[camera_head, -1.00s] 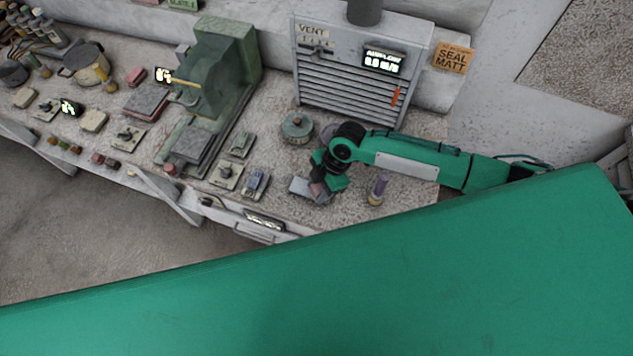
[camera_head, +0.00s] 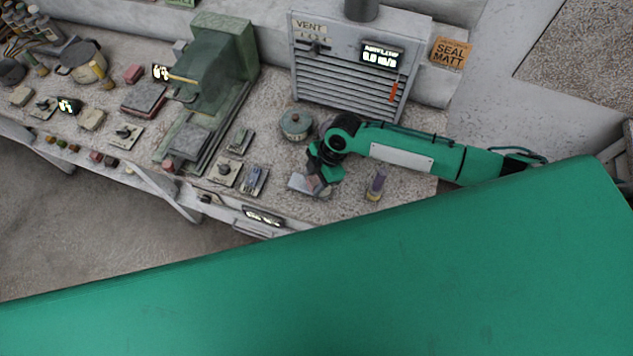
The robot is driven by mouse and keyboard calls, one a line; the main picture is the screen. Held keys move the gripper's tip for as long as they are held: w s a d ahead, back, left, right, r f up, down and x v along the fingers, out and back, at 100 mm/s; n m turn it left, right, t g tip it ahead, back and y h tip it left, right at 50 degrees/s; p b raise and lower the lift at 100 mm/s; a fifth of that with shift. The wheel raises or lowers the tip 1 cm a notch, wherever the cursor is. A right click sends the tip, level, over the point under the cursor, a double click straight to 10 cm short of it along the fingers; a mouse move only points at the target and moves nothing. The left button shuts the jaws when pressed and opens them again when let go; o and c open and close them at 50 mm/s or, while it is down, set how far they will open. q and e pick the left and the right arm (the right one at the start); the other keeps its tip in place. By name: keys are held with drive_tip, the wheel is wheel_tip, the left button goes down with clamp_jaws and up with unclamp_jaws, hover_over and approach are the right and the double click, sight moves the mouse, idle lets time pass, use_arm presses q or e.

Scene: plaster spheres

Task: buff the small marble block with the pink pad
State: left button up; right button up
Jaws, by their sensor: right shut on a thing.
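My right gripper (camera_head: 318,178) is at the right part of the bench, reached by my green arm coming in from the right. It is shut on the pink pad (camera_head: 314,185), which shows only as a small dull pink patch below the fingers. The small marble block (camera_head: 298,184) is a pale grey piece lying on the bench, just left of and partly under the pad. The pad appears to be at the block's right part, but I cannot tell if they touch. My left gripper is not in view.
Small switch plates (camera_head: 254,180) lie to the left, near a green machine (camera_head: 218,70). A large green surface fills the foreground.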

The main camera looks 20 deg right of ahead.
drive_tip(key=shift+s+d+p, duration=0.1)
drive_tip(key=shift+s+p, duration=0.2)
drive_tip(key=shift+s, duration=0.1)
drive_tip(key=shift+s+d+p, duration=0.15)
drive_tip(key=shift+s+p, duration=0.3)
drive_tip(key=shift+s, duration=0.5)
drive_tip(key=shift+w+r+p, duration=0.3)
drive_tip(key=shift+w+r, duration=0.35)
drive_tip(key=shift+w, duration=0.1)
drive_tip(key=shift+r+p, duration=1.1)
drive_tip(key=shift+r, duration=0.2)
